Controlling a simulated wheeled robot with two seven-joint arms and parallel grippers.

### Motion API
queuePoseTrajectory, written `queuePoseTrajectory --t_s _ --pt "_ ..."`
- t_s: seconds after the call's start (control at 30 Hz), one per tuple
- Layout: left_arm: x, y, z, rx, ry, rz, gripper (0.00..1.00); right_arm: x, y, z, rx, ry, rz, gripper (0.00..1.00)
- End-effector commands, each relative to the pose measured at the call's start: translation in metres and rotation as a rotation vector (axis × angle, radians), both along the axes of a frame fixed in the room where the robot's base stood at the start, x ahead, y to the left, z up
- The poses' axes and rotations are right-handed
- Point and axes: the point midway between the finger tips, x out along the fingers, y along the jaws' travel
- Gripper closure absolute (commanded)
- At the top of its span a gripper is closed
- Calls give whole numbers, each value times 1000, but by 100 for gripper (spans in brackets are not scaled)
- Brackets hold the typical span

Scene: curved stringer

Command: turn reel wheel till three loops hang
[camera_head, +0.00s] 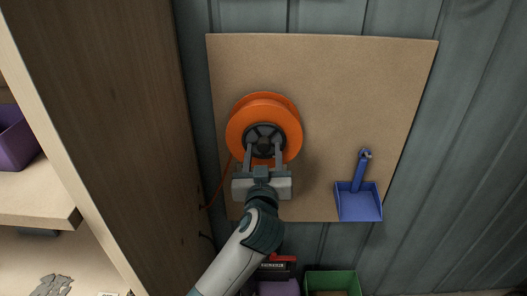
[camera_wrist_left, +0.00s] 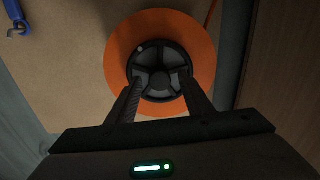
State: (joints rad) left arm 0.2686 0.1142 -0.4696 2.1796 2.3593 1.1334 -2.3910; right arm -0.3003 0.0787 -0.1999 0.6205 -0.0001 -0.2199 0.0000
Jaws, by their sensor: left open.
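An orange reel (camera_head: 239,124) is mounted on a tan board on the wall. Its dark spoked wheel (camera_head: 264,129) sits at the centre. In the left wrist view the reel (camera_wrist_left: 120,55) and wheel (camera_wrist_left: 157,62) fill the upper middle. My left gripper (camera_head: 264,147) is open in front of the wheel, its fingertips over the wheel's lower part; I cannot tell whether they touch it. A thin orange line (camera_head: 217,186) runs down and left from the reel towards the wooden panel. I can make out no clear hanging loops. My right gripper is not in view.
A blue dustpan-like tool (camera_head: 358,200) hangs at the board's (camera_head: 330,70) lower right. A tall wooden panel (camera_head: 120,110) stands close on the left, with a shelf and purple bin (camera_head: 15,140) beyond. A green bin (camera_head: 333,280) and a red item (camera_head: 278,261) are below.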

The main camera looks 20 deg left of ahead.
Motion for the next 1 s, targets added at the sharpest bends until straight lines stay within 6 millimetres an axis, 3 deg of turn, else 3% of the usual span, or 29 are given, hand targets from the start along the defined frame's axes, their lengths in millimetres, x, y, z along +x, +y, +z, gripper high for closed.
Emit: queuePoseTrajectory --t_s 0.17,0.37,0.73,1.0 --pt "0 0 0 -1 0 0 54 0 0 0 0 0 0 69" --pt "0 0 0 0 0 0 95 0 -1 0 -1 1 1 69" --pt "0 0 0 -28 -8 0 95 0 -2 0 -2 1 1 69" --pt "0 0 0 -141 -41 1 95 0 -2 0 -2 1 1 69"
